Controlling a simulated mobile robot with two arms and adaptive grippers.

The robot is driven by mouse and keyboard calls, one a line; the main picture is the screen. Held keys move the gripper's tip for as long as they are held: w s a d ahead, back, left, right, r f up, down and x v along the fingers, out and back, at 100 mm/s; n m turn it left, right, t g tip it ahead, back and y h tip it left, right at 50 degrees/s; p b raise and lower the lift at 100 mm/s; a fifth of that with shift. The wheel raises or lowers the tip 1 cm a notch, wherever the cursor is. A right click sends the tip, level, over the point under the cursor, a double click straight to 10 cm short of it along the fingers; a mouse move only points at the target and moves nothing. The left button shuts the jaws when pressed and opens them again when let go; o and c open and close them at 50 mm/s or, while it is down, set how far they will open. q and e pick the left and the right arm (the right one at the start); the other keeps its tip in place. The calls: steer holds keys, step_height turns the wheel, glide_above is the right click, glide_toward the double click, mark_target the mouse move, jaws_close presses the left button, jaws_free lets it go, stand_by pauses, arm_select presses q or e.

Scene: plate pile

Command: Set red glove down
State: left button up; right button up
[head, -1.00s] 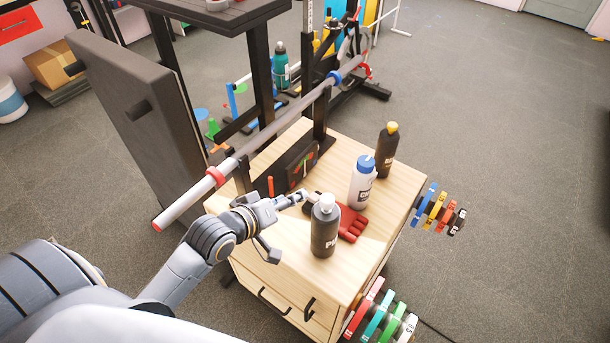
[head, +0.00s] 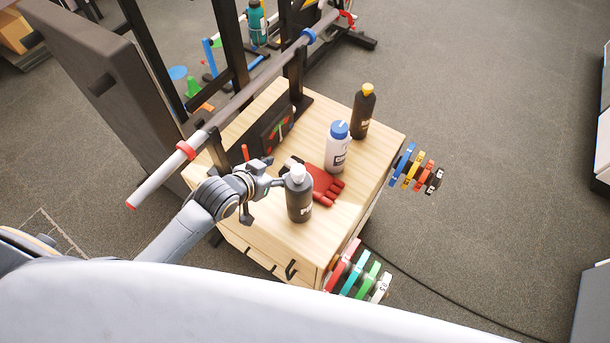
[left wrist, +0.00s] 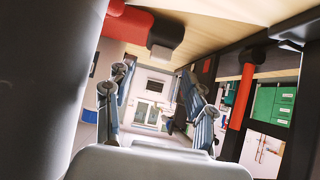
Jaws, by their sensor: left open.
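The red glove (head: 327,185) lies flat on the wooden cabinet top (head: 370,165), with its dark cuff toward my left gripper (head: 276,176). In the left wrist view the glove's red body and dark cuff (left wrist: 125,24) show at the top, outside the jaws. My left gripper is open, and it also shows in the left wrist view (left wrist: 158,98) with its two fingers apart and nothing between them. It is low over the cabinet, beside the cuff and just left of a dark bottle with a white cap (head: 299,196), which hides part of the area. My right gripper is out of view.
A white bottle with a blue cap (head: 338,150) and a dark bottle with a yellow cap (head: 363,112) stand behind the glove. A barbell (head: 240,105) crosses at the left. Coloured weight plates (head: 357,268) hang at the cabinet's side. The cabinet's right corner is clear.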

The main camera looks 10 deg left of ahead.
mark_target(290, 162)
arm_select(q)
steer(key=x, duration=0.5)
steer(key=shift+w+d, duration=0.1)
steer(key=shift+r, duration=0.1)
steer(key=shift+c, duration=0.2)
jaws_close()
